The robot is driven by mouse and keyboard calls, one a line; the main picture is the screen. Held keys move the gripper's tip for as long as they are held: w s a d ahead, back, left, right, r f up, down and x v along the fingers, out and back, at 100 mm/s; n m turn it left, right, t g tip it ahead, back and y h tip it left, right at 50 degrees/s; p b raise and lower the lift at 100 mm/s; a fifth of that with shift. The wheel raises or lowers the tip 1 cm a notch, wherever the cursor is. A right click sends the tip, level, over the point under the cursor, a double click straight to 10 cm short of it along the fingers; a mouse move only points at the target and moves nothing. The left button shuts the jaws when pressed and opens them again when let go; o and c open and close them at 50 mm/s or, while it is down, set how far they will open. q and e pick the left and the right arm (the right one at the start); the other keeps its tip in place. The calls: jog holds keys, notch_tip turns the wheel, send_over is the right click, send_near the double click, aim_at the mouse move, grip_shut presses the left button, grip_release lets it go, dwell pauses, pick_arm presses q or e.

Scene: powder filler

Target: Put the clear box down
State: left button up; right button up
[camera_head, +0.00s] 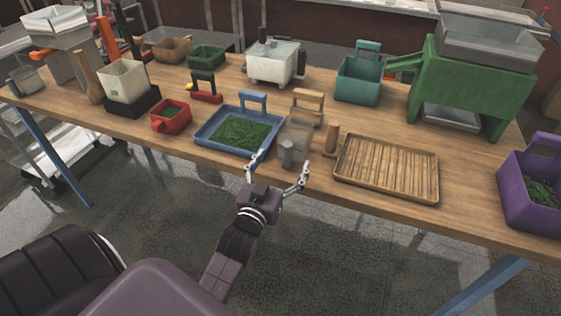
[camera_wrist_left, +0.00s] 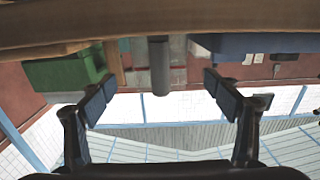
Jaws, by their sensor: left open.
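The clear box (camera_head: 299,132) is see-through and stands near the front edge of the wooden table, between the blue tray and the slatted wooden tray. A grey upright cylinder (camera_head: 287,153), seemingly its handle, is at its near side. My left gripper (camera_head: 279,168) is open in front of the table edge, its fingers spread to either side of the cylinder. In the left wrist view the grey cylinder (camera_wrist_left: 160,66) shows between and beyond the open fingers (camera_wrist_left: 160,95), with no finger touching it. The box's outline is faint there. My right gripper is not in view.
The blue tray (camera_head: 204,137) with green bits is close on the left. The slatted wooden tray (camera_head: 341,181) and a wooden cylinder (camera_head: 331,139) are close on the right. A wooden-handled container (camera_head: 307,97) is behind. A green machine (camera_head: 455,88) stands at back right.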

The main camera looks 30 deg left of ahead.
aim_at(287, 148)
pick_arm(q)
jog(key=shift+o, duration=0.3)
jog(key=shift+d, duration=0.1)
jog(key=b, duration=0.1)
jog(key=w+r+b, duration=0.1)
jog(key=b, duration=0.1)
jog(key=shift+w+d+r, duration=0.1)
jog(key=shift+w+d, duration=0.05)
jog(key=shift+w, duration=0.1)
jog(key=shift+w+a+r+b, duration=0.2)
jog(key=shift+w+r+b, duration=0.1)
jog(key=shift+w+r, duration=0.15)
jog(key=shift+w+a+r+b, duration=0.2)
jog(key=shift+w+r+b, duration=0.05)
jog(key=shift+w+r, duration=0.2)
jog(key=shift+w+a+r, duration=0.1)
jog(key=shift+w+a, duration=0.05)
jog(key=shift+w, duration=0.55)
jog(key=x, duration=0.1)
jog(key=p+x, duration=0.1)
jog(key=x, duration=0.2)
jog(key=shift+w+a+f, duration=0.1)
jog(key=shift+a+f, duration=0.15)
jog(key=shift+a, duration=0.05)
jog(key=shift+w+f+p, duration=0.15)
jog(key=shift+w+p, duration=0.15)
jog(key=shift+w, duration=0.2)
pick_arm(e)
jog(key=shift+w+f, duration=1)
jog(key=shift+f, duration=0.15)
